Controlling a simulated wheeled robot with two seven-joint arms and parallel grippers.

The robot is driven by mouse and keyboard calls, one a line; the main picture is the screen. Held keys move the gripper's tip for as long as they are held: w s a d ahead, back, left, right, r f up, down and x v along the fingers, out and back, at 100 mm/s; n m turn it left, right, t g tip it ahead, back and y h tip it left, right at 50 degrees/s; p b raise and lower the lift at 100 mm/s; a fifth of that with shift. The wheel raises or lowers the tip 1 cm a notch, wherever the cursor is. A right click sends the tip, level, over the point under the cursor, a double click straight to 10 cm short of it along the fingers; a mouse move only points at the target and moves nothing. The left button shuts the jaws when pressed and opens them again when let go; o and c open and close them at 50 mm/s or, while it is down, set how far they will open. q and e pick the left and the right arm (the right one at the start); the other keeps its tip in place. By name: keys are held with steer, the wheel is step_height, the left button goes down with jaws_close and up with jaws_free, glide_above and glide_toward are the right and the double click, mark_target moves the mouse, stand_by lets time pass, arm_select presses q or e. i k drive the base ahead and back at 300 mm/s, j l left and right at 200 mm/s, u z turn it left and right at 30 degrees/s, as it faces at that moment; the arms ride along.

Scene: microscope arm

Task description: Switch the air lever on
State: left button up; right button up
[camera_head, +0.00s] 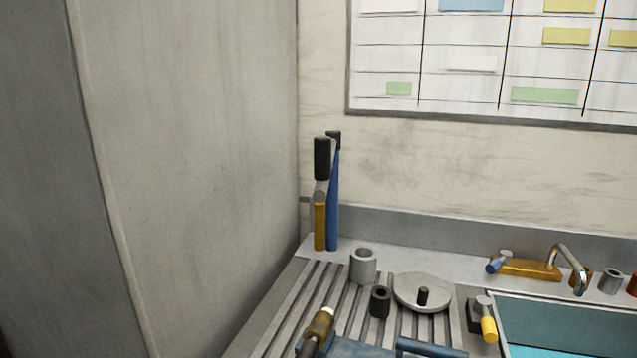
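No label marks which part is the air lever. A small lever with a yellow grip (488,328) sits on a dark block at the front left corner of the sink. A lever with a blue grip (494,265) sits at the left end of the brass tap body (530,268) behind the sink. At the back left of the counter, an orange post (320,226) and a blue post (333,205) stand upright side by side with black upper ends. Neither of my grippers shows in this view.
A grey cup (363,266), a dark ring (380,301) and a round grey plate with a black knob (420,291) stand on the ribbed drainboard. A brass-and-dark handled item (319,330) and blue items (428,348) lie at the bottom edge. A tall grey panel (190,160) blocks the left.

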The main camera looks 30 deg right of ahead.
mark_target(483, 304)
steer(key=z, duration=2.15)
steer(key=i+j, duration=0.05)
